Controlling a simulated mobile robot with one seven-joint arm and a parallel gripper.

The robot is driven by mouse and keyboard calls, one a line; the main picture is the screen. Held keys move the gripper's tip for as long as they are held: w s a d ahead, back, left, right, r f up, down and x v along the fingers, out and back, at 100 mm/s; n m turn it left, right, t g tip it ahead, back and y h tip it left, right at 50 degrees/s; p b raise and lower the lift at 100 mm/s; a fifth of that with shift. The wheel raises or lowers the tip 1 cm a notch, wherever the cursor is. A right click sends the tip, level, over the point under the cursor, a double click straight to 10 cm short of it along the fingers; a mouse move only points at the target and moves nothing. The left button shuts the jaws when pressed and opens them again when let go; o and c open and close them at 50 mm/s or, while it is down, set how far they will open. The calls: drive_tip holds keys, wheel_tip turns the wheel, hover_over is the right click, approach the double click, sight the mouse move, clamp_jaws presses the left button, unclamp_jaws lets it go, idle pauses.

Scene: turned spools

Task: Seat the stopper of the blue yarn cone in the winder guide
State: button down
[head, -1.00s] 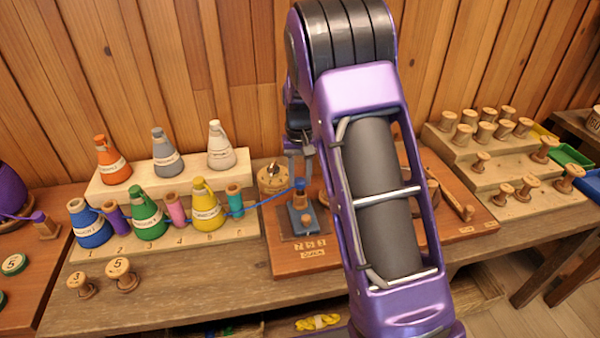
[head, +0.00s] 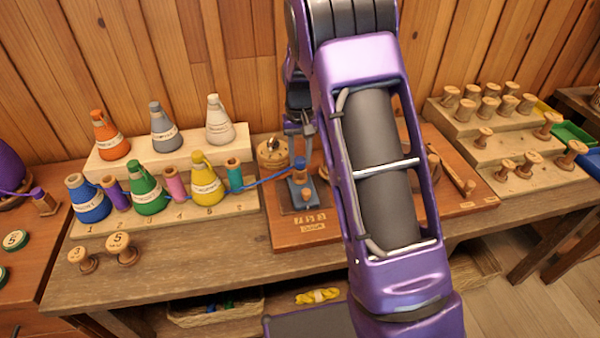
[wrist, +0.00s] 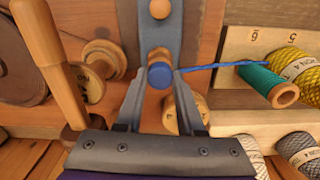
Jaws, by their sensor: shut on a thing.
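The blue yarn cone (head: 90,200) stands at the far left of the front row in the head view. Its small blue stopper (wrist: 159,75) is held between the fingertips of my gripper (wrist: 160,80), shut on it. A blue strand (wrist: 215,67) runs from the stopper toward the cones. In the head view the stopper (head: 298,163) is over the rear of the grey-blue winder guide (head: 303,192), on a brown board. The guide also shows in the wrist view (wrist: 160,38). I cannot tell whether the stopper touches the guide.
Green (head: 148,190) and yellow (head: 206,180) cones stand left of the winder. A round wooden piece (head: 271,153) is just left of my gripper. In the wrist view an upright wooden handle (wrist: 50,55) is at the left. Wooden spools (head: 490,103) fill steps at the right.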

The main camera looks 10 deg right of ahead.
drive_tip(key=shift+f, duration=0.3)
drive_tip(key=c, duration=1)
unclamp_jaws()
drive_tip(key=shift+f, duration=0.1)
drive_tip(key=o, duration=0.6)
drive_tip(key=shift+c, duration=0.2)
drive_tip(key=shift+o, duration=0.3)
drive_tip(key=o, duration=0.3)
drive_tip(key=shift+o, duration=0.2)
drive_tip(key=shift+r, duration=0.2)
wheel_tip(320, 180, up, 5)
drive_tip(key=p, duration=0.3)
drive_tip(key=shift+r, duration=1.9)
